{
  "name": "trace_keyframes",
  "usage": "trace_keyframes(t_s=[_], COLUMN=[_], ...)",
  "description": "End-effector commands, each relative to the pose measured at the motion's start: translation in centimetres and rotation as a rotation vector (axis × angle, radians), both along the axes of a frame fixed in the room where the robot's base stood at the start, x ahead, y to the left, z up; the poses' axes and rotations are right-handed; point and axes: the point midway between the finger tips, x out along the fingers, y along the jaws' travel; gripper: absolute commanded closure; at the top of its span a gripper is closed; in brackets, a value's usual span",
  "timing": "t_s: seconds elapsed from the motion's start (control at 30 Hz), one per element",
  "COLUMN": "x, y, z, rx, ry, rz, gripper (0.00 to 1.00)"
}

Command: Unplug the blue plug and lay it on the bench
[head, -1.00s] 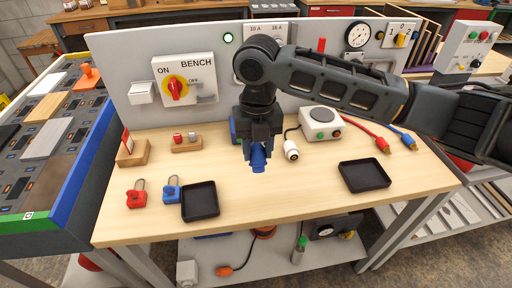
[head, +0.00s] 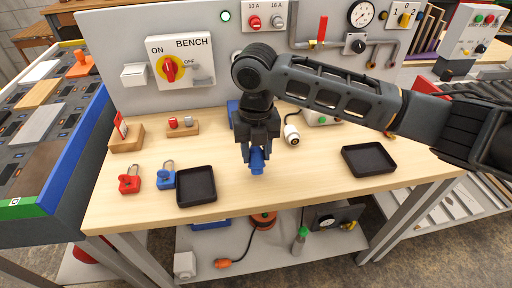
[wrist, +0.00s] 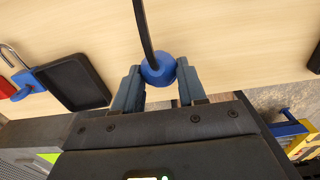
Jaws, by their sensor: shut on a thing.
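The blue plug (head: 257,162) is between the fingers of my gripper (head: 257,152), over the middle of the wooden bench (head: 320,175). In the wrist view the blue plug (wrist: 158,70) sits between both fingertips (wrist: 158,82), with a dark cable running up from it. My gripper is shut on the plug. Whether the plug touches the bench top is hard to tell. A blue socket box (head: 233,113) shows behind my gripper, partly hidden by it.
Two black trays (head: 196,186) (head: 368,159) lie left and right on the bench. A red padlock (head: 129,181) and a blue padlock (head: 166,178) lie at the left. A white connector (head: 292,135) lies behind. Bare wood surrounds the plug.

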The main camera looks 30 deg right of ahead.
Motion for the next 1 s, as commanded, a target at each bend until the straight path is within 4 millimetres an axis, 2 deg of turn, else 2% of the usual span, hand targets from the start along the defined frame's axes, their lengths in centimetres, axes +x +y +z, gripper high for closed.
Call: trace_keyframes(t_s=[0.33,0.37,0.63,0.87,1.0], x=[0.01,0.01,0.01,0.00,0.06], y=[0.00,0.00,0.00,0.00,-0.01], z=[-0.34,-0.33,-0.33,-0.34,0.35], rx=[0.000,0.000,0.000,0.000,0.001], ry=[0.000,0.000,0.000,0.000,-0.001], rz=[0.000,0.000,0.000,0.000,0.000], gripper=[0.90,0.57,0.31,0.29,0.29])
